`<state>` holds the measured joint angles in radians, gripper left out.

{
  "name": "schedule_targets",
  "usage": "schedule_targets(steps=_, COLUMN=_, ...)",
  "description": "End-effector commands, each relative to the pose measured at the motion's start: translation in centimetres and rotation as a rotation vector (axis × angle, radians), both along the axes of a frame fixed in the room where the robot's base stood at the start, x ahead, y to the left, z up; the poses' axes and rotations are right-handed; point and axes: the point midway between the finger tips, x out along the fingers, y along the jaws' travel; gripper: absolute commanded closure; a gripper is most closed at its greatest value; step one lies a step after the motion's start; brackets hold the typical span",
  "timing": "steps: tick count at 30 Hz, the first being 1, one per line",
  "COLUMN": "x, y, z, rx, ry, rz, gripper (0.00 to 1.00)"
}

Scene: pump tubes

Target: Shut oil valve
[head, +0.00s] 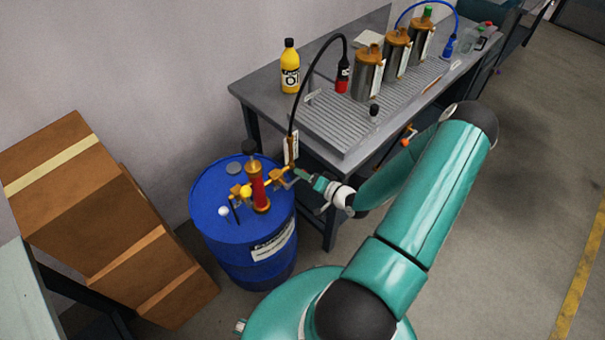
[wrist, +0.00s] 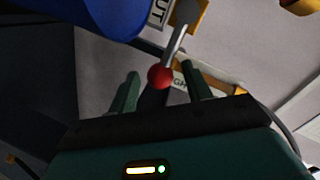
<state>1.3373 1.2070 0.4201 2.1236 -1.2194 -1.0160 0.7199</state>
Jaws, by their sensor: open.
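The blue oil barrel (head: 222,255) stands beside the workbench, with a red pump (head: 259,192) and brass pipes on its lid. In the wrist view, a grey metal valve lever with a red ball knob (wrist: 160,77) points toward my gripper. A tag reading "UT" (wrist: 159,13) is by the lever. My gripper (wrist: 159,72) is open, with one finger on each side of the red knob; I cannot tell whether either touches it. In the head view my gripper (head: 303,176) is at the right end of the brass pipe, where the lever is hard to make out.
The workbench (head: 345,150) stands behind and right, bearing metal canisters (head: 367,75), a yellow bottle (head: 290,66) and a red bottle (head: 342,76). A black hose (head: 308,75) runs from bench to pump. Cardboard boxes (head: 95,205) stand left. Floor at right is clear.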

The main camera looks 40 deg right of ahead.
Motion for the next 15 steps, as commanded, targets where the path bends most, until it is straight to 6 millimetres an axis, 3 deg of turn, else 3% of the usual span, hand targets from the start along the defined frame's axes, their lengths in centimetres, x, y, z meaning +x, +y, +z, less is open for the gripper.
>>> schedule_targets(steps=6, x=1.7, y=0.3, z=-0.3, rx=0.000, ry=0.000, rz=0.000, gripper=0.51)
schedule_targets(steps=13, x=1.8, y=0.3, z=-0.3, rx=0.000, ry=0.000, rz=0.000, gripper=0.51)
schedule_targets(steps=15, x=1.8, y=0.3, z=-0.3, rx=0.000, ry=0.000, rz=0.000, gripper=0.63)
